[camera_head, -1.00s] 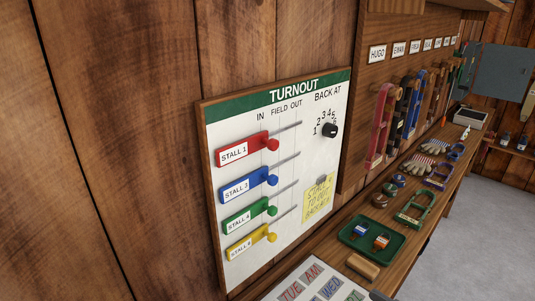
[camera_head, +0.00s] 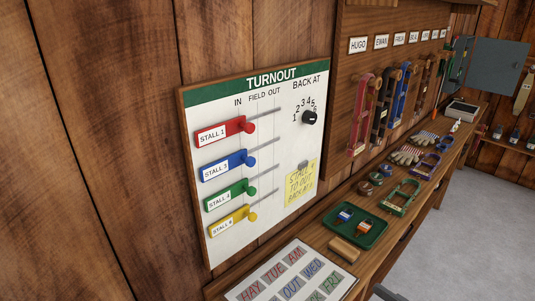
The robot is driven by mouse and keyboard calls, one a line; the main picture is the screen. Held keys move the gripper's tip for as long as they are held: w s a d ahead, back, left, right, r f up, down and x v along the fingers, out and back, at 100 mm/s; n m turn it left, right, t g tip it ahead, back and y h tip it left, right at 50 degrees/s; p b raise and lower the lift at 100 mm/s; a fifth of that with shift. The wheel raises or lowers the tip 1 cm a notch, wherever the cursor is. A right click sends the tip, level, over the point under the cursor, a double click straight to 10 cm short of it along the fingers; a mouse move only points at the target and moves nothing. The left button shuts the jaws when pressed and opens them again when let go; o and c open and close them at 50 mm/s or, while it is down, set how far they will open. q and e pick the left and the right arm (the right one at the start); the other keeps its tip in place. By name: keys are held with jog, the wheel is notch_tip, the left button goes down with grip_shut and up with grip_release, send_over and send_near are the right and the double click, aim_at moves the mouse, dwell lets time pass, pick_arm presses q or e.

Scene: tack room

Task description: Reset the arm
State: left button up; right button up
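Neither gripper shows in the head view. A dark grey piece at the bottom edge, right of the day sheet, may be part of my arm, but I cannot tell. The turnout board (camera_head: 266,216) hangs on the wood wall. Its red (camera_head: 225,132), blue (camera_head: 227,165), green (camera_head: 230,196) and yellow (camera_head: 233,220) stall sliders all sit with their knobs near the IN side. The black dial (camera_head: 309,118) is at the upper right of the board. A yellow note (camera_head: 299,185) is fixed below it.
A wooden bench runs along the wall. Straps hang under name plates. Grey floor (camera_head: 460,240) lies clear at right.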

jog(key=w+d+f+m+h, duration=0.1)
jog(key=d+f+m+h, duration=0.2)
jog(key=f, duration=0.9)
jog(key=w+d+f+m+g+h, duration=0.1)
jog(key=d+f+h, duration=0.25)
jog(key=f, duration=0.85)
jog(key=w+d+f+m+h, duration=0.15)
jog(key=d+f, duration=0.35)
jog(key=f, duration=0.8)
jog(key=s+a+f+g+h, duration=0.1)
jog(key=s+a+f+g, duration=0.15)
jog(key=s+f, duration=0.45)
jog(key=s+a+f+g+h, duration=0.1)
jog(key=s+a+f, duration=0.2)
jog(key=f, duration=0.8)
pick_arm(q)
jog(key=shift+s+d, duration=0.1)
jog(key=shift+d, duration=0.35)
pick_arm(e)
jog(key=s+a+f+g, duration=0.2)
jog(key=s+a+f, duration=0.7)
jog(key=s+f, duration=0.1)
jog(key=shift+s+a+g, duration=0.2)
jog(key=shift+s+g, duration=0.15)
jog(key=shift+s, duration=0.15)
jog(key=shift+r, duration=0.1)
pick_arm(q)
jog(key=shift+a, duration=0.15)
